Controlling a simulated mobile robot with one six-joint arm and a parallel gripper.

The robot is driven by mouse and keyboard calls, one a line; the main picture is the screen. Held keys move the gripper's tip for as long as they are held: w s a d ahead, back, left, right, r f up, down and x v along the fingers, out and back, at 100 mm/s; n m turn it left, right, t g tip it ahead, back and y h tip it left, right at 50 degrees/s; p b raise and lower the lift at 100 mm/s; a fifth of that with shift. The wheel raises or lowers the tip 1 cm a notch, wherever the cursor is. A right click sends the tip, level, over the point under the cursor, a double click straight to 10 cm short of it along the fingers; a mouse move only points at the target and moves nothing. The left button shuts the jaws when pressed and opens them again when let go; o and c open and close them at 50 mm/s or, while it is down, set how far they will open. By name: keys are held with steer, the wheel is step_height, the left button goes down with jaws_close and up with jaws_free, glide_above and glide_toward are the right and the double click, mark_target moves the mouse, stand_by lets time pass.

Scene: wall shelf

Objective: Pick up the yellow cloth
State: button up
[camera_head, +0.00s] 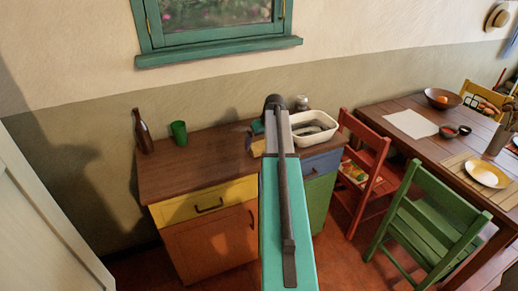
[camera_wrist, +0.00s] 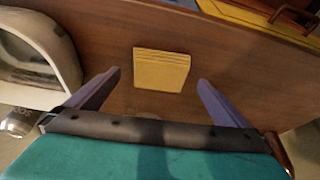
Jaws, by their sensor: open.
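The yellow cloth (camera_wrist: 162,69) is a folded, flat square on the brown wooden counter top, seen in the wrist view between my finger tips. In the head view a small yellow patch of it (camera_head: 259,148) shows beside my arm, which partly hides it. My gripper (camera_wrist: 159,79) is open and empty, its two purple fingers apart on either side of the cloth in the picture. It also shows small in the head view (camera_head: 250,141). How high the fingers are above the counter I cannot tell.
A white basin (camera_head: 331,133) stands right of the cloth in the head view, left in the wrist view (camera_wrist: 75,85). A brown bottle (camera_head: 143,133) and green cup (camera_head: 179,132) stand far left. A wall rises behind the counter. Chairs and a dining table (camera_head: 385,105) are right.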

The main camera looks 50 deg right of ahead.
mark_target(260, 146)
steer(key=shift+p+x, duration=0.6)
steer(key=shift+x, duration=1.25)
steer(key=shift+w, duration=0.1)
steer(key=c, duration=1.1)
steer(key=shift+r, duration=0.15)
steer(key=shift+r+b, duration=0.9)
steer(key=shift+r, duration=0.65)
steer(key=shift+s+a+r+b, duration=0.3)
steer(key=shift+s+a+b, duration=0.35)
steer(key=shift+s, duration=1.95)
steer(key=shift+s+a+r+b, duration=0.3)
steer(key=shift+s+a+b, duration=0.3)
steer(key=shift+s, duration=2.05)
steer(key=shift+s+a+r+b, duration=0.4)
steer(key=shift+s+b, duration=0.4)
steer(key=shift+s, duration=1.8)
steer(key=shift+f, duration=0.15)
